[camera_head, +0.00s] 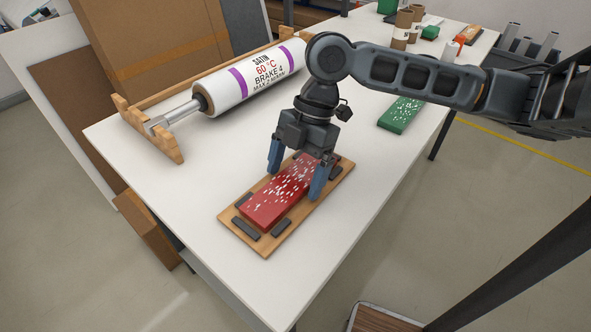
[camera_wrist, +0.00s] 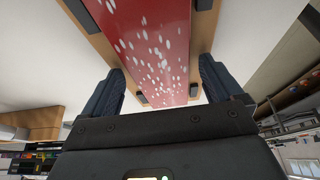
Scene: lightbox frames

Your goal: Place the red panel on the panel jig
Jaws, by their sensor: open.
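The red panel (camera_head: 262,208), speckled with white, lies lengthwise on the wooden panel jig (camera_head: 273,240), between the jig's dark stop blocks. My gripper (camera_head: 294,178) is over the far half of the panel, its blue fingers open, one on each long side. In the wrist view the red panel (camera_wrist: 157,45) runs between the open fingers of my gripper (camera_wrist: 160,90), with bare strips of the jig (camera_wrist: 205,32) beside it. I cannot tell whether the fingers touch the panel. The panel's far end is partly hidden by my gripper.
A large white roll (camera_head: 250,78) rests on a wooden cradle (camera_head: 150,135) at the back left. A green speckled panel (camera_head: 401,114) lies to the right beyond my gripper. Brown tubes (camera_head: 402,28) stand at the far end. The white table (camera_head: 190,150) is bare around the jig.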

